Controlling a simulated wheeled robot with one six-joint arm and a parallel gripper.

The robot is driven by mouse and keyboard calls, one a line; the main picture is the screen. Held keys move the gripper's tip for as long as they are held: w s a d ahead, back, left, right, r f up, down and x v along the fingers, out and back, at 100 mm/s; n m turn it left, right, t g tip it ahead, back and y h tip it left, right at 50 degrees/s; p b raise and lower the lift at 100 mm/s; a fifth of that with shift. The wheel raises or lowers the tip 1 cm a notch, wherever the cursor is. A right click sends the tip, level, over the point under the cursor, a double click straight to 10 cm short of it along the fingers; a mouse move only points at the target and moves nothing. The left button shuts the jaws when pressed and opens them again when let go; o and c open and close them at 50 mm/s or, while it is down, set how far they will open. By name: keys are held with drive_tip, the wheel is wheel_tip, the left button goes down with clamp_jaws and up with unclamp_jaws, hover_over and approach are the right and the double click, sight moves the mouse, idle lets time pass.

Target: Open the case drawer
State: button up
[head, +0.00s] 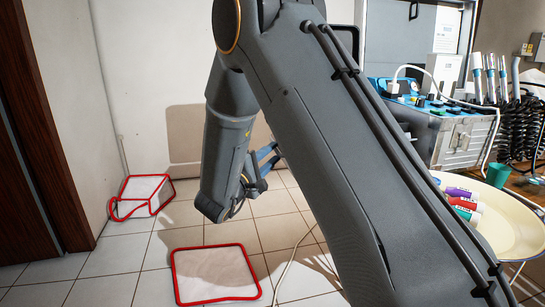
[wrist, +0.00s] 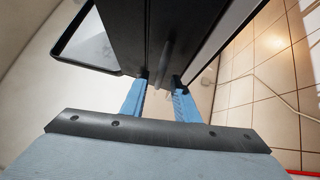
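The silver dental case (head: 462,142) stands at the right in the head view, with a blue control panel on top and its lid raised behind. My arm covers its left part, and I cannot make out the drawer there. My gripper (head: 277,157) is left of the case, low over the floor, with blue fingers. In the wrist view my gripper (wrist: 160,86) has its fingers apart at a dark panel (wrist: 125,35). A narrow grey bar (wrist: 166,55) shows on the panel between the fingertips. I cannot tell whether it is the drawer's handle or whether the fingers touch it.
A round cream tray (head: 515,225) with coloured tubes (head: 462,205) stands at the right, near my arm. A pale cable (head: 290,262) crosses the floor.

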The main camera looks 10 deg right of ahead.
drive_tip(key=shift+w+d+r, duration=0.1)
drive_tip(key=shift+w+d, duration=0.2)
drive_tip(key=shift+w, duration=0.05)
drive_tip(key=shift+c, duration=0.3)
clamp_jaws()
drive_tip(key=shift+a, duration=0.15)
drive_tip(key=a+p, duration=0.7)
drive_tip(key=a, duration=1.2)
drive_tip(key=shift+a, duration=0.1)
drive_tip(key=shift+o, duration=0.3)
unclamp_jaws()
